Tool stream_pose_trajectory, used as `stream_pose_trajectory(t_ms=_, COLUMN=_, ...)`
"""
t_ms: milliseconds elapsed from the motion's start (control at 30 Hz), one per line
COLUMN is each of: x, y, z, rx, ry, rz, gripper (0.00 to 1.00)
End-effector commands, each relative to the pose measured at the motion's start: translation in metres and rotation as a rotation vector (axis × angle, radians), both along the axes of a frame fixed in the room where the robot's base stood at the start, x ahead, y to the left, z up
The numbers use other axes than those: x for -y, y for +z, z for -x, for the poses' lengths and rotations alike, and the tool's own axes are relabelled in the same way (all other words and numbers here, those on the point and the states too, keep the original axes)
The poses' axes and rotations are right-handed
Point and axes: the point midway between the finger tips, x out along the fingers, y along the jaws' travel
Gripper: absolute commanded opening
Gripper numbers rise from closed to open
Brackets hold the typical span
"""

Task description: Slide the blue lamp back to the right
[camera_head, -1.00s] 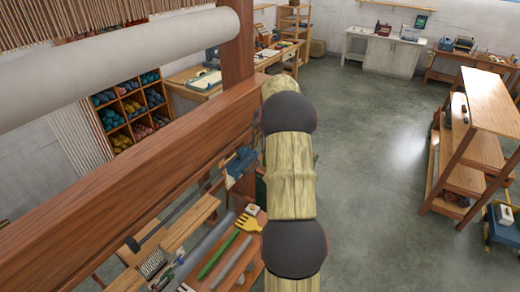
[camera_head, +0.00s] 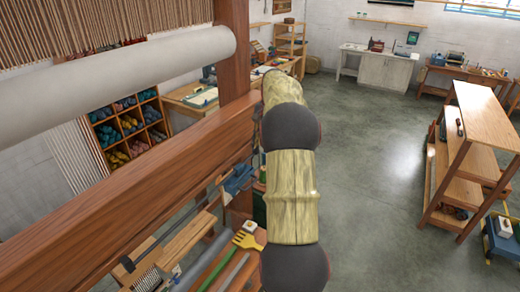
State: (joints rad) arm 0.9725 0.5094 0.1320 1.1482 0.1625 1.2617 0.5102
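A blue object (camera_head: 238,180) sits low beside the loom's post, just left of my arm. It may be the blue lamp, but it is small and partly covered by the loom beam and my arm, so I cannot tell for certain. My arm, with pale wood-like links and dark round joints, runs up the middle of the view and bends away at the top. My gripper does not show; the far end of the arm is hidden behind its nearer links.
The loom's thick wooden beam (camera_head: 130,205) and pale roller (camera_head: 120,82) fill the left. A bench with a yellow fork-like tool (camera_head: 247,241) lies below. A yarn cubby (camera_head: 128,128) stands behind. A wooden shelf (camera_head: 480,118) stands right; the floor between is clear.

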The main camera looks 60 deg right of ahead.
Motion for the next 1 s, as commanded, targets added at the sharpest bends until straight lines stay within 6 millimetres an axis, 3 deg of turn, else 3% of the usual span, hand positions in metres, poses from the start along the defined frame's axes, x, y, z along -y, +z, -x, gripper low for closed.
stream_pose_trajectory(t_ms=167, x=0.020, y=-0.026, z=0.032, rx=-0.008, ry=-0.053, rz=-0.012, gripper=0.25)
stream_pose_trajectory(t_ms=300, x=0.021, y=-0.091, z=0.072, rx=-0.004, ry=-0.142, rz=-0.123, gripper=0.25)
stream_pose_trajectory(t_ms=400, x=0.006, y=-0.134, z=0.084, rx=0.059, ry=-0.202, rz=-0.245, gripper=0.25)
stream_pose_trajectory(t_ms=700, x=-0.043, y=-0.221, z=0.077, rx=0.433, ry=-0.226, rz=-0.526, gripper=0.25)
stream_pose_trajectory(t_ms=867, x=-0.049, y=-0.239, z=0.061, rx=0.742, ry=-0.221, rz=-0.536, gripper=0.25)
stream_pose_trajectory(t_ms=1000, x=-0.039, y=-0.236, z=0.045, rx=0.989, ry=-0.203, rz=-0.414, gripper=0.25)
